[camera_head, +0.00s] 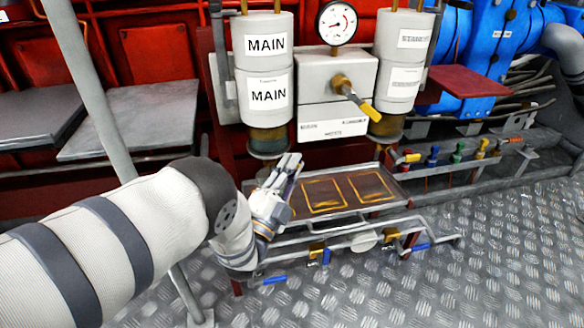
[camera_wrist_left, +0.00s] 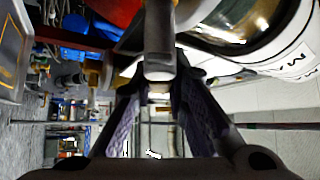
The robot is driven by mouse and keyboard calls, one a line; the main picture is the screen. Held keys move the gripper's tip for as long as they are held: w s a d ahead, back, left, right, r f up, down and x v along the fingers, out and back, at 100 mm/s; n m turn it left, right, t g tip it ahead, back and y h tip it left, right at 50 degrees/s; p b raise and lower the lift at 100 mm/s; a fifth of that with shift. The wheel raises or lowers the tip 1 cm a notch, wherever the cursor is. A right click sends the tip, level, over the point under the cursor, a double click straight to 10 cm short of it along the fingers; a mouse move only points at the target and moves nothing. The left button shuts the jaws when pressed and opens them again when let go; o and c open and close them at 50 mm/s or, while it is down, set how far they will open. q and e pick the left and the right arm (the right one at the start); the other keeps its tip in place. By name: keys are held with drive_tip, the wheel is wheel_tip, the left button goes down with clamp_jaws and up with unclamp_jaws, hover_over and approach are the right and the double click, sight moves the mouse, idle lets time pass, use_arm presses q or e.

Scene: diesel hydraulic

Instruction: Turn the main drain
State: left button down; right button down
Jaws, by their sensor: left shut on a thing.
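The main filter (camera_head: 264,85) is a white cylinder with two MAIN labels and a dark glass bowl (camera_head: 267,138) at its bottom. My left gripper (camera_head: 285,170) is just below and to the right of this bowl. In the left wrist view its fingers (camera_wrist_left: 158,92) close in around a grey piece (camera_wrist_left: 158,60), which I take to be the main drain. The fingers hide much of the drain, and its turn angle cannot be told. The bowl (camera_wrist_left: 240,22) and a MAIN label (camera_wrist_left: 295,65) also show in the left wrist view. My right gripper is not in view.
A second white filter (camera_head: 403,70) stands to the right, past a gauge (camera_head: 337,22) and a yellow lever (camera_head: 358,100). A drip tray (camera_head: 385,178) lies below. Pipes with blue handles (camera_head: 325,256) run in front. A grey post (camera_head: 90,90) stands at left.

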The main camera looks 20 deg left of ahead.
use_arm(q)
drive_tip(key=shift+f, duration=0.1)
drive_tip(key=c, duration=1.6)
unclamp_jaws()
drive_tip(key=shift+o, duration=0.2)
drive_tip(key=v, duration=0.7)
drive_tip(key=shift+s, duration=0.25)
